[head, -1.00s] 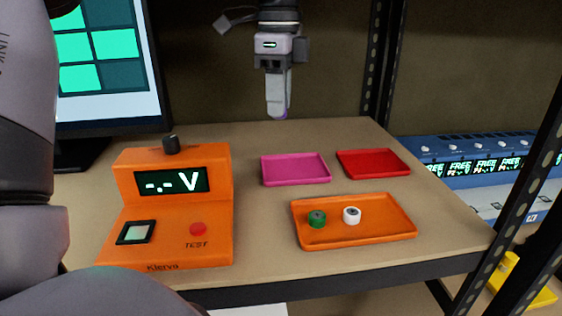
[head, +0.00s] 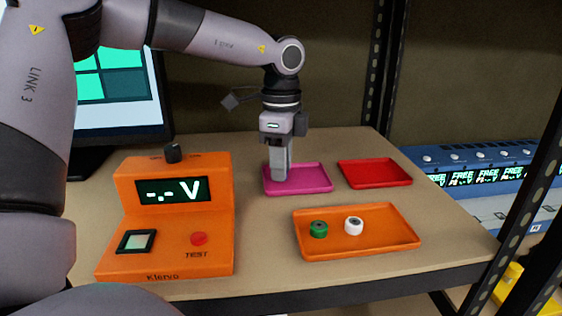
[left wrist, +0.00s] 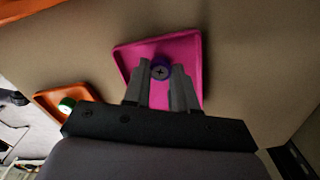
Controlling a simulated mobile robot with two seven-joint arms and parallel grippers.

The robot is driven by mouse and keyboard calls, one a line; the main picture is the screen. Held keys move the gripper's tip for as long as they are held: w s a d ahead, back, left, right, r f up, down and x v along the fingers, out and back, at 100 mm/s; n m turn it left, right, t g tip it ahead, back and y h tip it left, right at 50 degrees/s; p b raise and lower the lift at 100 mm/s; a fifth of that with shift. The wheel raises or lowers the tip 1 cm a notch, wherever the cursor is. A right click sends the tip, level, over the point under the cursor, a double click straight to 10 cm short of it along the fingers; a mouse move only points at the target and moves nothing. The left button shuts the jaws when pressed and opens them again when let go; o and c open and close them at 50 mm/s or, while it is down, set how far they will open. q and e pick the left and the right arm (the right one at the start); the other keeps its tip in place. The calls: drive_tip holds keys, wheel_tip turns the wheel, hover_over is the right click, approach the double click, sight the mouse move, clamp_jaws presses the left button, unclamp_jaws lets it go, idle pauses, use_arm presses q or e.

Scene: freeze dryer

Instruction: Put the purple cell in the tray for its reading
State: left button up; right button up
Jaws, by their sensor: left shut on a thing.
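The purple cell (left wrist: 160,70) shows between my left gripper's fingertips in the left wrist view, over the magenta tray (left wrist: 190,53). My left gripper (head: 279,178) is shut on the cell, pointing down at the left part of the magenta tray (head: 314,179) in the head view. The fingers hide the cell there, and I cannot tell if it touches the tray floor. An orange tester (head: 180,215) reads "-.- V". A red tray (head: 376,173) sits right of the magenta one. My right gripper is not in view.
An orange tray (head: 385,232) at the front holds a green cell (head: 318,229) and a white cell (head: 353,226). A monitor (head: 120,100) stands at the back left. Black rack posts (head: 520,200) stand on the right, with a blue unit (head: 470,165) beyond.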

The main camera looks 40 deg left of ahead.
use_arm(q)
drive_tip(key=shift+f, duration=0.2)
drive_tip(key=o, duration=0.8)
drive_tip(key=shift+r, duration=0.1)
wheel_tip(320, 180, up, 12)
drive_tip(key=shift+r+p, duration=0.15)
drive_tip(key=shift+p, duration=0.25)
